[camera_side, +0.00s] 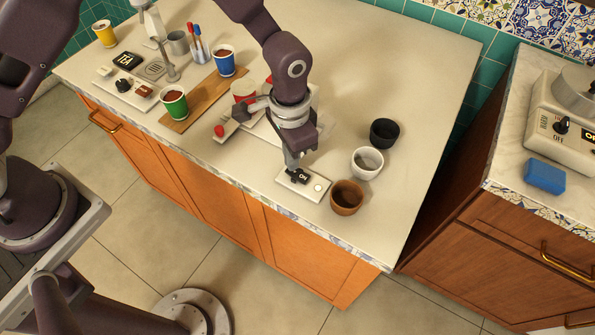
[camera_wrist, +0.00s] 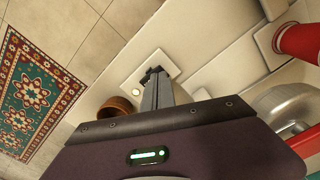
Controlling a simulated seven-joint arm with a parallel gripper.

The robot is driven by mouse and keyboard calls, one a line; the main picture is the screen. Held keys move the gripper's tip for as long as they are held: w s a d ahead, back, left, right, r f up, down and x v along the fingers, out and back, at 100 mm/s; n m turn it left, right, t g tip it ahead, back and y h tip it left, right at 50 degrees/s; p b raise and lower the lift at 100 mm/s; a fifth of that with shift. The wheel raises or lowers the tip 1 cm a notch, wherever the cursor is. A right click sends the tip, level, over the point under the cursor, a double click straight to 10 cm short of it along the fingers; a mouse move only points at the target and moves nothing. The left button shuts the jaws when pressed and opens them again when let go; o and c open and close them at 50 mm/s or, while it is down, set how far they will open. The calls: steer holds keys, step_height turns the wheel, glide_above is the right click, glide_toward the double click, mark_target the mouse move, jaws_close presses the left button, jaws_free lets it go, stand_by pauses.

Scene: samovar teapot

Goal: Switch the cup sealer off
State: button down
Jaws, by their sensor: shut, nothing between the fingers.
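A white switch plate (camera_side: 289,185) lies near the counter's front edge. It has a small black switch with white lettering (camera_side: 300,177), too small to read surely, and a pale round lamp (camera_side: 318,188) that looks bright. My gripper (camera_side: 292,171) points down, shut and empty, with its tips at the switch; whether they touch it I cannot tell. The wrist view shows the shut fingers (camera_wrist: 156,78) over the plate (camera_wrist: 168,62) beside the lamp (camera_wrist: 137,92), partly covering the switch. The cup sealer (camera_side: 264,127), with a red-knobbed lever (camera_side: 219,130), stands behind, partly hidden by my arm.
Brown (camera_side: 347,199), white (camera_side: 367,163) and black (camera_side: 384,133) bowls stand right of the plate. A wooden board (camera_side: 202,99) holds a green cup (camera_side: 174,103) and a blue cup (camera_side: 224,61). The counter's right side is clear. A blue sponge (camera_side: 544,176) lies on another counter.

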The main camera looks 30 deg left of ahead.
steer(key=shift+f, duration=0.8)
steer(key=shift+r, duration=3.5)
steer(key=shift+r, duration=0.1)
steer(key=s+a+r+n+t, duration=0.1)
steer(key=s+a+r, duration=0.3)
steer(key=r, duration=0.5)
steer(key=s+a+r+n+t, duration=0.1)
steer(key=a+r+n+t, duration=0.1)
steer(key=a+r, duration=0.6)
steer(key=s+a+r+n+t, duration=0.1)
steer(key=s+a+r, duration=0.2)
steer(key=s, duration=0.4)
steer(key=s+a+r+n+t, duration=0.1)
steer(key=s+a+r+n, duration=0.1)
steer(key=s, duration=0.6)
steer(key=shift+s+a+r+t, duration=0.3)
steer(key=shift+a+r, duration=0.15)
steer(key=shift+a, duration=0.2)
